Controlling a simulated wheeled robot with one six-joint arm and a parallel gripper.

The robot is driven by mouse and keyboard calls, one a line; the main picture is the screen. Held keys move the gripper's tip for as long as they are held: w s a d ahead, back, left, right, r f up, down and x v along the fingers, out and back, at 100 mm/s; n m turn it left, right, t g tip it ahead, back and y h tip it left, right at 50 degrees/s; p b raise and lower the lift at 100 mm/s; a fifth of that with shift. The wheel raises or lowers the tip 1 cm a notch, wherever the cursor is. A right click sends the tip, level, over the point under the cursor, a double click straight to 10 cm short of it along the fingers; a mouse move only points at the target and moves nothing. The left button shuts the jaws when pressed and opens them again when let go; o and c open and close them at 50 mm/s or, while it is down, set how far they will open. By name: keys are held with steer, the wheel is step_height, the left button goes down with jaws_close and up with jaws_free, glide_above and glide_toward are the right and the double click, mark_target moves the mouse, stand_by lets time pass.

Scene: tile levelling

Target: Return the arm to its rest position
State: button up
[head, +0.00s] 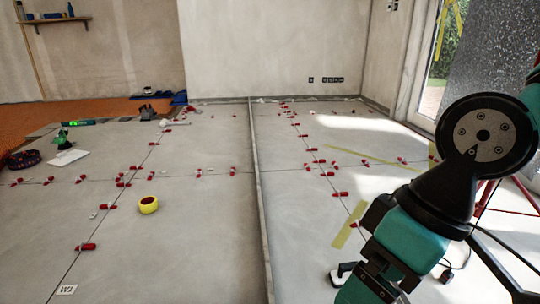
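My arm (425,225) fills the right side of the head view, with a black round joint cap and teal and black links. It reaches down towards the bottom edge, right of the long strip on the floor. My gripper's fingertips cannot be made out; its end is hidden or cut off at the bottom edge. I cannot tell whether it holds anything. The tiled floor (200,240) below carries several red levelling wedges (86,247) along the joints between the tiles.
A long narrow strip (259,200) runs away from me. A white sheet (66,158) and tools lie at the left. A red tripod (487,200) and cable stand behind my arm. A glass door is at right.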

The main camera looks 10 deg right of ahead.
step_height(320, 180, up, 52)
steer(key=p, duration=4.9)
steer(key=shift+f, duration=0.15)
